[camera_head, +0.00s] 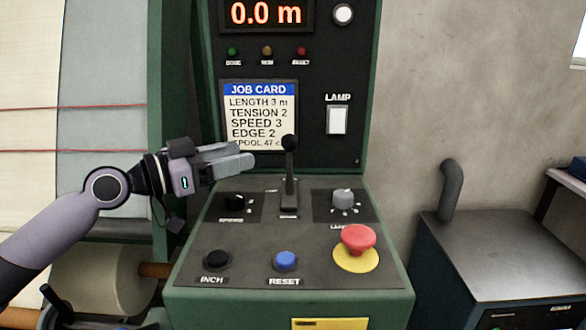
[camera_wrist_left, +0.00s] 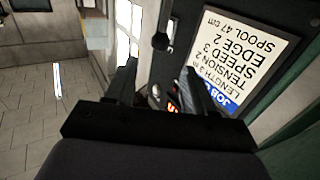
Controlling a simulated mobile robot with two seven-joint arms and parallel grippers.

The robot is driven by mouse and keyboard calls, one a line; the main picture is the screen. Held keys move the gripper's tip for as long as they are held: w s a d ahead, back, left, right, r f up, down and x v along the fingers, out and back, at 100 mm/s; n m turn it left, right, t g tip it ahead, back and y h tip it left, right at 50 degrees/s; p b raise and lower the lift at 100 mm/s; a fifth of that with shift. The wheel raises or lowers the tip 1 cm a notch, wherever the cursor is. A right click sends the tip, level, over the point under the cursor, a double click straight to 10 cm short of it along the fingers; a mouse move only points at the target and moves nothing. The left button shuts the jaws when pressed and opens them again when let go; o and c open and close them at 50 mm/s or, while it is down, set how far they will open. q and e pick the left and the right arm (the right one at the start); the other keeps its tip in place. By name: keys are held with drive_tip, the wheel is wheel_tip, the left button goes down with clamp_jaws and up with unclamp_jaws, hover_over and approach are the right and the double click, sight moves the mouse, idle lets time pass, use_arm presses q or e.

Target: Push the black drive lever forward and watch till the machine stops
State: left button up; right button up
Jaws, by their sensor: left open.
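The black drive lever (camera_head: 290,180) stands about upright in its slot on the green control console, with a round black knob on top. My left gripper (camera_head: 248,160) is open and empty just left of the lever, near knob height, with its fingers pointing right; a small gap shows between them and the lever. In the left wrist view the two fingers of my left gripper (camera_wrist_left: 162,75) are apart, and a round black knob (camera_wrist_left: 161,41) shows beyond them. The display (camera_head: 266,13) reads 0.0 m in red digits. My right gripper is not in view.
The console holds a red mushroom button (camera_head: 358,239), a blue reset button (camera_head: 286,261), a black inch button (camera_head: 217,259) and two dials. A job card (camera_head: 259,115) and a lamp switch (camera_head: 337,120) are on the upright panel. A dark metal cabinet (camera_head: 500,250) stands at right.

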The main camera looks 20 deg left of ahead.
sight(290, 150)
use_arm(q)
drive_tip(key=x, duration=0.3)
drive_tip(key=f+p+x, duration=0.1)
drive_tip(key=x, duration=0.3)
drive_tip(key=p+x, duration=0.1)
drive_tip(key=x, duration=0.3)
drive_tip(key=shift+w+f, duration=0.15)
drive_tip(key=shift+f, duration=0.15)
drive_tip(key=shift+w+d+f, duration=0.1)
drive_tip(key=shift+w+d, duration=0.25)
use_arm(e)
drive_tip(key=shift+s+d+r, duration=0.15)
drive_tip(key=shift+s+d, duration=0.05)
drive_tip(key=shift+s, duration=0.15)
use_arm(q)
clamp_jaws()
